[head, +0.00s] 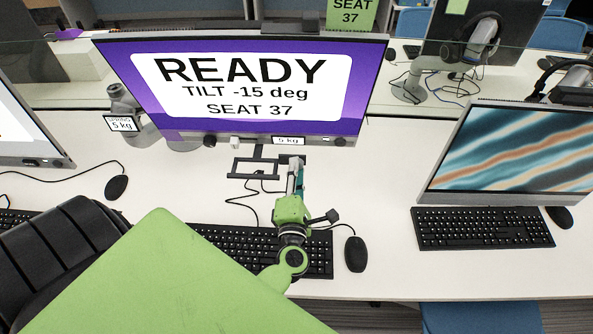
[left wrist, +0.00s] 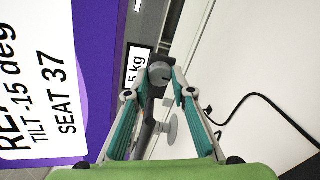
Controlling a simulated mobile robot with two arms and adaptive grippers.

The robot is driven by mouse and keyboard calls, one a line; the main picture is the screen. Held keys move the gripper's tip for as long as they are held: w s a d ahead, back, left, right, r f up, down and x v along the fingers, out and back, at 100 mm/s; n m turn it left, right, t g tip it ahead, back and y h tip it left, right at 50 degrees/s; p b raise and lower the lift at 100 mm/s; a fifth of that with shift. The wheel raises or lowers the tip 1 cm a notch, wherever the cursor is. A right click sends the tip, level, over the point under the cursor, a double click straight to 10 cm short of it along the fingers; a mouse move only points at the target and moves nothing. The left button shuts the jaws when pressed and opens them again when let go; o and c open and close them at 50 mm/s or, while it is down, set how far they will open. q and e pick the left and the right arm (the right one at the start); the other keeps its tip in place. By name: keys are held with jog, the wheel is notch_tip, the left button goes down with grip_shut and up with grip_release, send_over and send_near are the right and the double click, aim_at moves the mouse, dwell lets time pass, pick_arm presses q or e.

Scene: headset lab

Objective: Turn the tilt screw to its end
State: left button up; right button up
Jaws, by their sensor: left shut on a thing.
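The monitor (head: 240,85) has a purple screen reading READY, TILT -15 deg, SEAT 37. It also shows sideways in the left wrist view (left wrist: 85,25). A round grey tilt screw (left wrist: 160,72) is beside the 5 kg label on the lower edge of the monitor. My left gripper (head: 296,162) reaches up to that edge, just below the label. In the left wrist view, its teal fingers (left wrist: 160,80) close on the screw from both sides. In the head view I cannot make out the screw behind the fingertips. My right gripper is in neither view.
A dark bracket (head: 255,168) hangs below the monitor, left of the gripper. A keyboard (head: 240,245) and a mouse (head: 355,254) lie below. A cable runs across the desk. Another monitor (head: 515,150) stands at right. The white desk (head: 385,200) between is clear.

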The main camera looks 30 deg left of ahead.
pick_arm(q)
jog(key=o, duration=0.8)
jog(key=shift+a, duration=0.1)
jog(key=shift+o, duration=0.2)
jog(key=v, duration=1.2)
jog(key=shift+w, duration=0.1)
